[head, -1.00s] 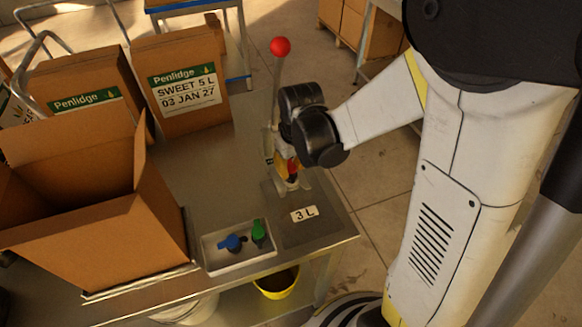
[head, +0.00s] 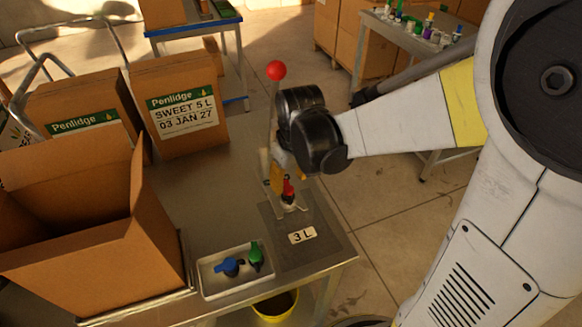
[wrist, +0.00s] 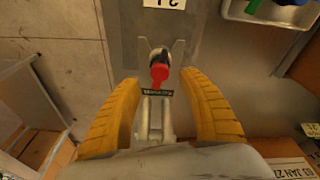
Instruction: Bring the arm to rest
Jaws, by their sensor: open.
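My arm reaches in from the right in the head view, its wrist over the metal table (head: 215,210). My gripper (wrist: 163,100) has yellow fingers spread wide in the wrist view, with nothing between them touching either finger. Below it is a small press stand (wrist: 152,118) with a red tap (wrist: 159,72). The red tap also shows in the head view (head: 288,188), partly below my wrist. The press lever with a red ball knob (head: 276,70) stands upright just left of my wrist. My fingers are mostly hidden in the head view.
A "3 L" label (head: 302,235) lies on a dark mat. A white tray (head: 208,284) holds a blue and a green tap. An open carton (head: 75,245) and labelled boxes (head: 180,105) stand left. A side table (head: 425,42) with small bottles stands back right.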

